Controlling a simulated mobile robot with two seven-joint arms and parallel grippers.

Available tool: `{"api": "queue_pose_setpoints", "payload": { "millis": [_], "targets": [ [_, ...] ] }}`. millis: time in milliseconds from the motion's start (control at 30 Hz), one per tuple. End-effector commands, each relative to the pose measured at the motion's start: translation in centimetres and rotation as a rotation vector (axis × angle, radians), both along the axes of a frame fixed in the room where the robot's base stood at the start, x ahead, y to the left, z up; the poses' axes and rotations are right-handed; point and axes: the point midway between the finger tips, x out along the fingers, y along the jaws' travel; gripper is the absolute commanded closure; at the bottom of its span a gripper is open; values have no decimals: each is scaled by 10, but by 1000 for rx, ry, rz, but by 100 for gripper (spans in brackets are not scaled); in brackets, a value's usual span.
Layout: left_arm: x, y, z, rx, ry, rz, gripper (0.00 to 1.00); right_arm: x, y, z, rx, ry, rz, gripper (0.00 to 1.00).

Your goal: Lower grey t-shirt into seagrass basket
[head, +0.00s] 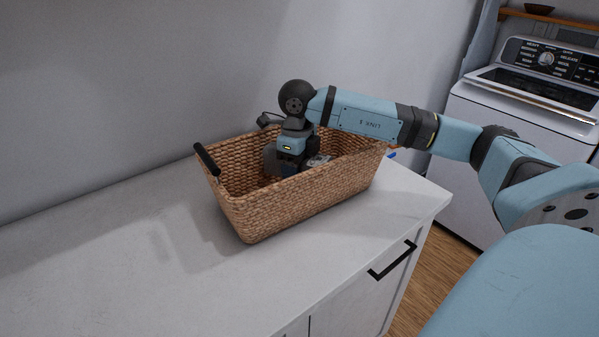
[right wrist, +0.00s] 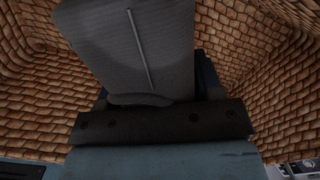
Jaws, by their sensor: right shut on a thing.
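The seagrass basket (head: 300,205), a woven brown box with dark handles, stands on the white counter. My right gripper (head: 290,172) reaches down inside it, with its fingertips hidden by the near wall. The grey t-shirt (right wrist: 135,45) shows in the right wrist view as dark grey cloth with a thin light line, close to the gripper and between woven walls. A small grey part of it (head: 270,160) shows beside the gripper in the head view. The right gripper is shut on the t-shirt. Whether the cloth touches the basket floor is hidden. My left gripper is out of view.
The white counter (head: 120,270) is clear left of and in front of the basket. The grey wall (head: 110,90) rises behind it. A small blue thing (head: 392,155) lies by the basket's right end. A white washer or dryer (head: 525,105) stands at the right.

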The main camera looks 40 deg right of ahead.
Motion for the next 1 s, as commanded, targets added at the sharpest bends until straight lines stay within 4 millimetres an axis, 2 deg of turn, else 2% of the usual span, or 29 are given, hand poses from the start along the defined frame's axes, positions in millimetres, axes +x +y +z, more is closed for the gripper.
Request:
{"api": "queue_pose_setpoints", "payload": {
  "millis": [33,100,133,233,267,533,667,767,1000],
  "targets": [
    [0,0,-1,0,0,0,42,-3,2,-7,0,15,2,53],
    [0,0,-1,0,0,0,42,-3,2,-8,0,16,2,53],
    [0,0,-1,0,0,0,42,-3,2,-8,0,16,2,35],
    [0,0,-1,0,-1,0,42,-3,2,-8,1,16,2,12],
    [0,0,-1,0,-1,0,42,-3,2,-8,1,16,2,10],
    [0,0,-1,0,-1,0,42,-3,2,-7,1,16,3,10],
    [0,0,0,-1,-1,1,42,-2,2,4,1,13,3,10],
    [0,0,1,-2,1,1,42,-1,2,24,1,7,3,10],
    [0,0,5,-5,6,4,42,-1,2,83,0,0,1,10]
  ]
}}
